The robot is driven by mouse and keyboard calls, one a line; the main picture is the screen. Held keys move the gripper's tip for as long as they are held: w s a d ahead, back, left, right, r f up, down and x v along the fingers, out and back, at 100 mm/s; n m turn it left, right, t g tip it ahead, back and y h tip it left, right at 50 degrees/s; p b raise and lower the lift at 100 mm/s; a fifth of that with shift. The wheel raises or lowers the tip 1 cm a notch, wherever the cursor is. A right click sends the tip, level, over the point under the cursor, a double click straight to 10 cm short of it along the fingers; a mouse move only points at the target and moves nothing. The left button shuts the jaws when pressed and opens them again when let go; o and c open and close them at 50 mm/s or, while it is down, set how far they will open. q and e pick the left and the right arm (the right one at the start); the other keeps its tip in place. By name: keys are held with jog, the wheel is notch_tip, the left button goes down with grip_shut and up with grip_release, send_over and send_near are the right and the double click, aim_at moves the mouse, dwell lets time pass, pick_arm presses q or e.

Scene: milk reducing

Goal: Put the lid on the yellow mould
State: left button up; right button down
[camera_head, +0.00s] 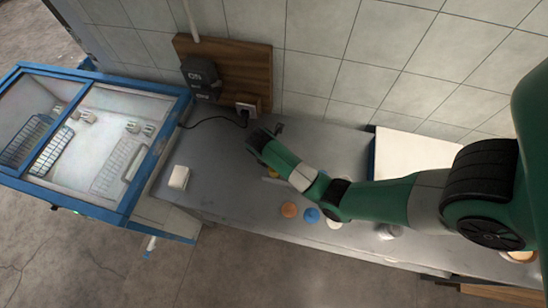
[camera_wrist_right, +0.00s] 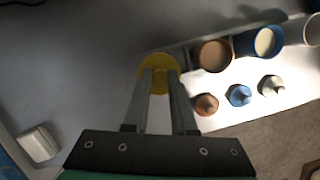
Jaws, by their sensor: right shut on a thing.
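A round yellow piece (camera_wrist_right: 158,62) lies under and between the fingertips of my right gripper (camera_wrist_right: 160,76) in the right wrist view. The fingers are close together, shut on a yellow part that looks like the lid. From above, the lid and the yellow mould cannot be told apart, nor can I tell whether they touch. In the head view a bit of yellow (camera_head: 272,174) shows beside my right arm, which hides the fingers. My left gripper is in neither view.
Orange (camera_wrist_right: 214,55), blue (camera_wrist_right: 262,42) and white (camera_wrist_right: 311,30) cups stand to the right. Knobbed orange (camera_wrist_right: 206,104), blue (camera_wrist_right: 240,95) and white (camera_wrist_right: 271,86) lids lie in front of them. A white block (camera_head: 179,177) sits at the left end of the grey counter (camera_head: 225,180).

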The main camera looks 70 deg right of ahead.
jog(key=shift+c, duration=0.9)
grip_release()
notch_tip(320, 180, up, 7)
jog(key=p, duration=0.7)
grip_shut()
dwell(0.4)
